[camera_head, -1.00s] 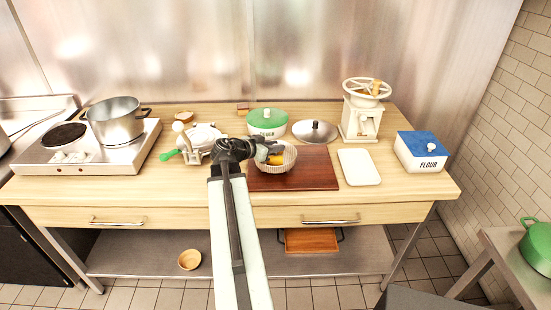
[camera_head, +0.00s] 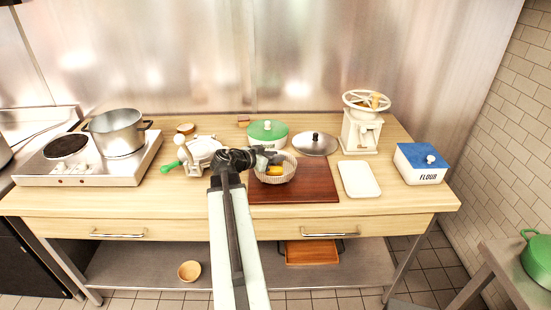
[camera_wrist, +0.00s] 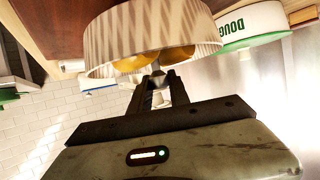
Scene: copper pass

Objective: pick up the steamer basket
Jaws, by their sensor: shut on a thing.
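The steamer basket (camera_head: 283,175), a round pale woven bowl, is at the left part of the dark red-brown board (camera_head: 312,190). Yellow things (camera_head: 274,171) lie inside it.
A green-lidded pot (camera_head: 267,134) and a metal lid (camera_head: 314,143) stand close behind. A grinder (camera_head: 362,130) and a flour box (camera_head: 421,165) stand farther right.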

